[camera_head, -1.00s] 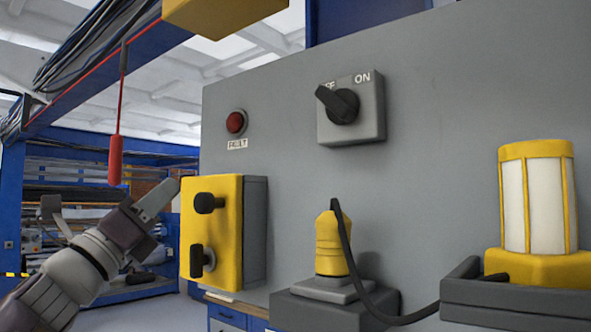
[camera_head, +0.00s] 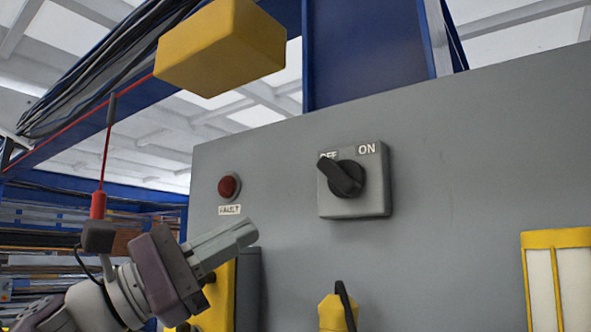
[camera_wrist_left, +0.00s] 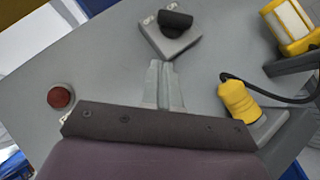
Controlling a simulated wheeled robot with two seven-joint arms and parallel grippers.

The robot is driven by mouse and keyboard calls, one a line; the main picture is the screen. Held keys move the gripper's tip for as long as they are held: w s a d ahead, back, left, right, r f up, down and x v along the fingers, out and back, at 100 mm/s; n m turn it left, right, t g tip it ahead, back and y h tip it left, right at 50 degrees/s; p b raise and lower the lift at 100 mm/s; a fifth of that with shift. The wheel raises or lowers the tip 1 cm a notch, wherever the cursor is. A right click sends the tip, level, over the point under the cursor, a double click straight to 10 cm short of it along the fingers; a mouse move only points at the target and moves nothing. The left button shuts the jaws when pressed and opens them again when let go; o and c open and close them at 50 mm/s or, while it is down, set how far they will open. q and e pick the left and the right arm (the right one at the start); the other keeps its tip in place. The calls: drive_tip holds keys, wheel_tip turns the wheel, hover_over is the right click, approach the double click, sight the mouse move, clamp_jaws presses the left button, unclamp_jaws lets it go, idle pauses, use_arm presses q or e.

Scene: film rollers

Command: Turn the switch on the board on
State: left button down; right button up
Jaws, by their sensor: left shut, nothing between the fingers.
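The switch is a black rotary knob (camera_head: 342,177) on a grey square plate (camera_head: 354,205) marked OFF and ON, fixed to the grey board (camera_head: 470,190). Its raised end points to the upper left, at the OFF label. The knob also shows at the top of the left wrist view (camera_wrist_left: 174,20). My left gripper (camera_head: 245,233) is shut and empty, to the left of and below the switch, apart from it. In the left wrist view its fingers (camera_wrist_left: 163,75) point toward the switch plate. My right gripper is not in view.
A red fault lamp (camera_head: 229,187) sits left of the switch. A yellow box (camera_head: 212,310) is partly behind my left gripper. A yellow plug with a black cable (camera_head: 333,314) and a yellow-framed lamp (camera_head: 558,285) are lower right. A red pull handle (camera_head: 98,206) hangs at left.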

sight(323, 173)
use_arm(q)
drive_tip(key=d+r+p, duration=0.4)
drive_tip(key=d, duration=0.1)
drive_tip(key=d+r+p, duration=0.2)
drive_tip(key=shift+s+d, duration=0.15)
drive_tip(key=shift+m+g, duration=0.5)
drive_tip(key=shift+w+r+m, duration=0.1)
drive_tip(key=shift+w+m, duration=0.2)
